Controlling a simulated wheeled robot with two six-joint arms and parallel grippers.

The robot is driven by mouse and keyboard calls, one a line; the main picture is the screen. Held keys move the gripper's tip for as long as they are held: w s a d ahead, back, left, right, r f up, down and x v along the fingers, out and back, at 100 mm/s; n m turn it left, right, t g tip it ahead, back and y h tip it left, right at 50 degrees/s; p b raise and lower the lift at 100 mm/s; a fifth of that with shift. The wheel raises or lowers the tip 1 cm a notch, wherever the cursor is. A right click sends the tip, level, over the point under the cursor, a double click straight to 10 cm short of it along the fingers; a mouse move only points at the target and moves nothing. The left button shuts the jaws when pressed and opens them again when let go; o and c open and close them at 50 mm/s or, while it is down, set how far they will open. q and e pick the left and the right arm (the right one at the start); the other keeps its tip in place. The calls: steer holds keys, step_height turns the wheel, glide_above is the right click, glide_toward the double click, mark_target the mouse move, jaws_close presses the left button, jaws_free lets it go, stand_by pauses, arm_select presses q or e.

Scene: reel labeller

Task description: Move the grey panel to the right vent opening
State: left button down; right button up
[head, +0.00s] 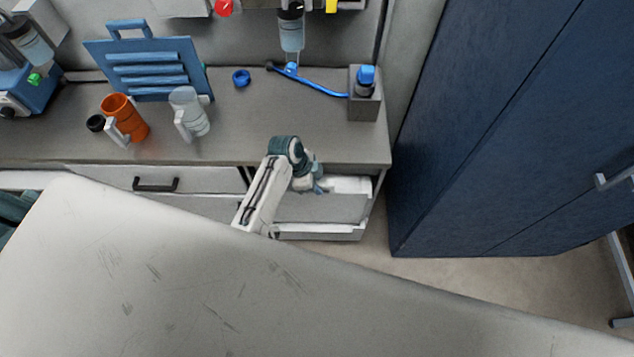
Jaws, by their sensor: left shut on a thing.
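My left gripper (318,187) is at the end of my white and teal arm, in front of the bench and over the top front of a right-hand drawer (325,208). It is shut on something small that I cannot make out. The drawer front is light grey, with a white strip showing above it. I cannot pick out a separate grey panel or a vent opening for certain. My right gripper is not in view.
The grey bench top (260,125) holds a blue slatted rack (150,70), an orange mug (122,117), a clear mug (190,112), a blue ring (241,78) and a grey block with a blue-capped bottle (365,95). A tall blue cabinet (500,130) stands right.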

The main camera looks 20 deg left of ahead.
arm_select(q)
steer(key=shift+r, duration=0.25)
steer(key=shift+f, duration=0.25)
steer(key=shift+f, duration=0.15)
steer(key=shift+d+r+p, duration=0.1)
steer(key=shift+r+p, duration=0.3)
steer(key=shift+p, duration=0.05)
stand_by(0.4)
